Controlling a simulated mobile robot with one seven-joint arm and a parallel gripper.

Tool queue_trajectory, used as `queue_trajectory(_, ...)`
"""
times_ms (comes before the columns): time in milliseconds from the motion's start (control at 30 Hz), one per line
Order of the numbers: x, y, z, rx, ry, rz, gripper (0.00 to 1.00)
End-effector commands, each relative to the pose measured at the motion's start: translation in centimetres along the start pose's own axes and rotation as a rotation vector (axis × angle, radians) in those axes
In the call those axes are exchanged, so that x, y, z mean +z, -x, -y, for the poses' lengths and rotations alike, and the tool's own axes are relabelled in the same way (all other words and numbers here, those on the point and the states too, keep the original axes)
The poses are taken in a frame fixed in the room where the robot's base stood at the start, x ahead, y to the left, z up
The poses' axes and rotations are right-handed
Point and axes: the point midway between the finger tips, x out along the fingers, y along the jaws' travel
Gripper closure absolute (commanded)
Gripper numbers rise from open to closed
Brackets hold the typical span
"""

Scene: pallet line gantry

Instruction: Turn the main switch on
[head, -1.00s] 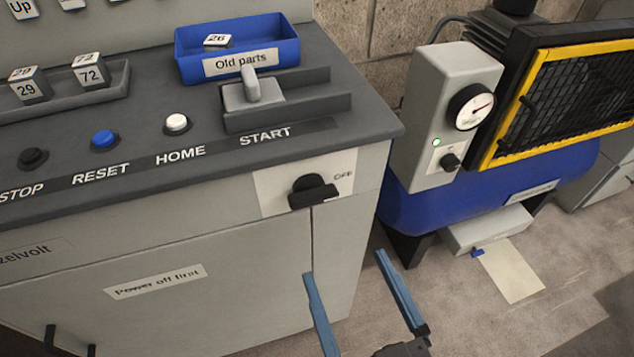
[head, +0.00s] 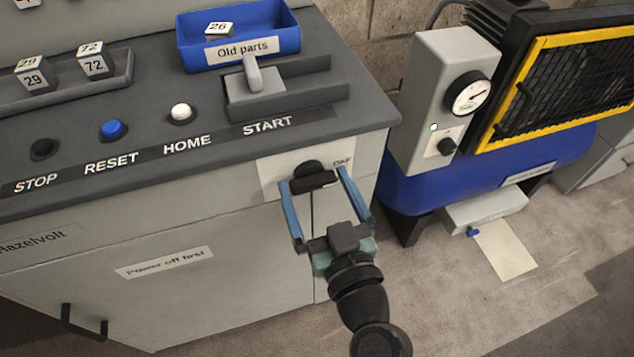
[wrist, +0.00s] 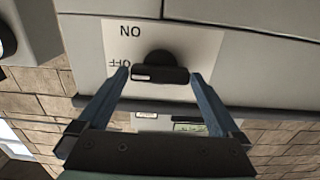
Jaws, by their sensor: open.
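The main switch is a black rotary knob with a bar handle (head: 314,180) on a white plate (head: 270,180) on the cabinet front. In the wrist view its handle (wrist: 160,75) lies level, with a pale mark at the left end beside the upside-down OFF label (wrist: 118,63). The ON label (wrist: 130,31) is higher on the plate. My gripper (head: 312,177) is open, its two blue fingers on either side of the handle. I cannot tell whether the fingers touch it.
Above are the STOP (head: 43,148), RESET (head: 113,130) and HOME (head: 181,113) buttons, the START lever (head: 253,75) and a blue Old parts bin (head: 280,50). A blue compressor tank (head: 420,195) with a gauge box (head: 425,100) stands right. A cabinet handle (head: 82,322) juts out lower left.

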Motion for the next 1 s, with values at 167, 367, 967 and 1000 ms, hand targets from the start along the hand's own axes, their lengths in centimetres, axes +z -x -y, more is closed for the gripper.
queue_trajectory(167,0.03,-0.13,0.02,0.000,0.000,0.000,0.00)
queue_trajectory(367,0.01,-0.10,0.00,0.000,0.000,0.000,0.20)
queue_trajectory(967,0.02,-0.07,-0.02,0.000,-0.055,0.000,0.66)
queue_trajectory(1000,0.03,-0.07,-0.03,0.000,-0.073,0.000,0.66)
